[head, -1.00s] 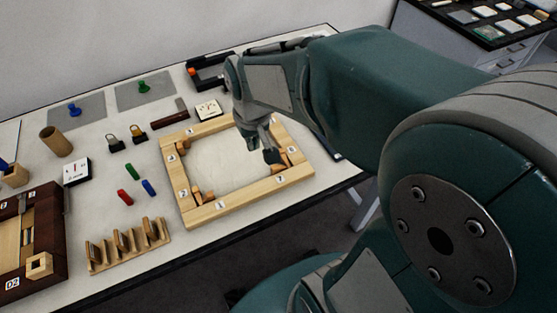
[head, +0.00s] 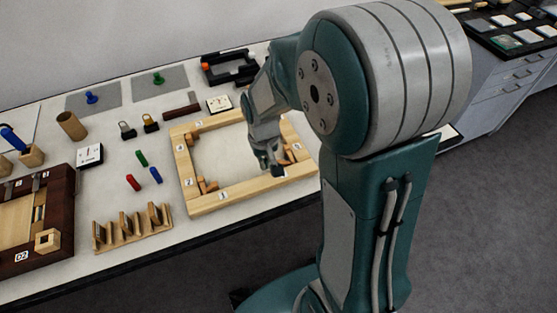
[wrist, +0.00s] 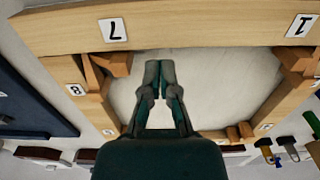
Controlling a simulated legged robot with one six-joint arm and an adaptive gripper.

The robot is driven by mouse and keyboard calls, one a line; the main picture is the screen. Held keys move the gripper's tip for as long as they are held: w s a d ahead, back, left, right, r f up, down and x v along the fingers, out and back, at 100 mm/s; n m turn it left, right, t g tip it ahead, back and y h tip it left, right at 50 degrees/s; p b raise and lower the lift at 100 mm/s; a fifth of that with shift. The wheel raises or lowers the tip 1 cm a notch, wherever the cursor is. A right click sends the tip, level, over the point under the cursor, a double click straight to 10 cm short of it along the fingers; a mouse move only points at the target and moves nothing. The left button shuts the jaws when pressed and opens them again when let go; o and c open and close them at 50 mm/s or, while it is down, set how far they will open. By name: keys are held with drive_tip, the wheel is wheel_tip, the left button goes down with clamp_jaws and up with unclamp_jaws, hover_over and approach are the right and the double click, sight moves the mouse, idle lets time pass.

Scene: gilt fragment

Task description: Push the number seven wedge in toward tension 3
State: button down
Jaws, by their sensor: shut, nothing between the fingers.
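The light wooden frame (head: 245,193) lies on the table with numbered tags on its rails. In the wrist view, the tag 7 (wrist: 113,30) is on the frame's near rail, upside down. A brown wedge (wrist: 117,64) sits against the rail's inner edge below that tag. A second wedge (wrist: 93,73) lies beside it, along the rail tagged 8 (wrist: 75,90). My gripper (wrist: 160,67) is shut and empty inside the frame, to the right of the first wedge and apart from it. In the head view my gripper (head: 275,170) is at the near right corner, partly hiding the wedges.
Other wedges (wrist: 295,60) sit in the corner by tag 1. A white gauge (head: 219,104) stands behind the frame. A slotted wooden rack (head: 133,230) and small coloured pegs (head: 141,158) are to the left. The pale area inside the frame is clear.

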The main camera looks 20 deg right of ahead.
drive_tip(key=shift+d+f, duration=0.1)
drive_tip(key=shift+f, duration=0.6)
drive_tip(key=shift+d, duration=1.35)
idle(0.7)
drive_tip(key=shift+a+r, duration=0.2)
drive_tip(key=shift+r, duration=0.65)
drive_tip(key=shift+a+r, duration=0.15)
drive_tip(key=shift+r, duration=0.7)
drive_tip(key=shift+a+r, duration=0.2)
drive_tip(key=shift+r, duration=0.65)
drive_tip(key=s+a+r+t, duration=0.1)
drive_tip(key=s+r+t, duration=0.4)
drive_tip(key=s+r, duration=0.9)
drive_tip(key=shift+a+r+t, duration=0.3)
drive_tip(key=shift+a+r, duration=0.1)
drive_tip(key=shift+r, duration=0.1)
